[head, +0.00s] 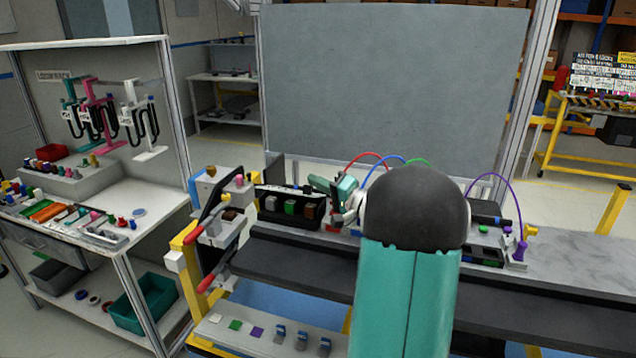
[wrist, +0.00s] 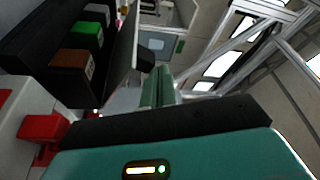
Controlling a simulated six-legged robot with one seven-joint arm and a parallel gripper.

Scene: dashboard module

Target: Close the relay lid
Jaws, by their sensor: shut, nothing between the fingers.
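In the wrist view the same relays show, with the green relay (wrist: 86,34) in the middle. The relay lid (wrist: 122,55) is a dark panel standing open, raised beside the box. My gripper (head: 318,184) is at the box's right end, near its top. In the wrist view my gripper (wrist: 158,85) is shut and empty, beside the lid on the side away from the relays. I cannot tell whether it touches the lid.
Red, blue, green and purple cables (head: 508,185) arch over the bench behind and right of my arm. A red part (wrist: 42,128) sits close by the box. Red-handled levers (head: 208,283) stand to its left. A grey panel (head: 390,85) rises behind.

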